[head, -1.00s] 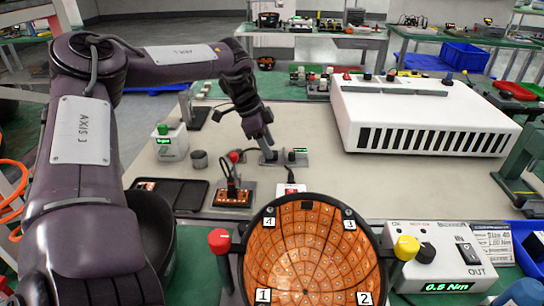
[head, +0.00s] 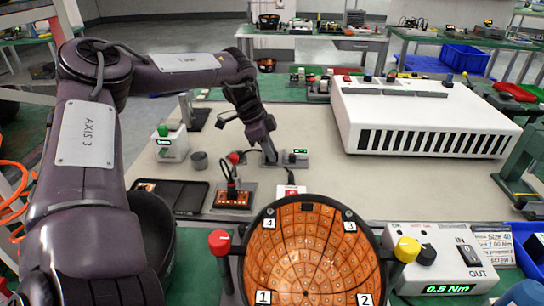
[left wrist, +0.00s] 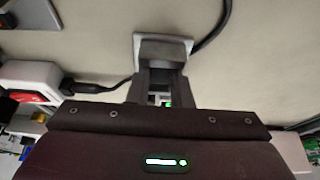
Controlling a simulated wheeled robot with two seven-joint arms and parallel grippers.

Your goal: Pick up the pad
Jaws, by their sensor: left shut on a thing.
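The pad is mostly hidden by the fingers in the head view. I cannot tell whether it is clear of the surface under it. My right gripper is not in view.
A large white vented box (head: 425,115) is at right. An orange-lined bowl (head: 308,245) is in front.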

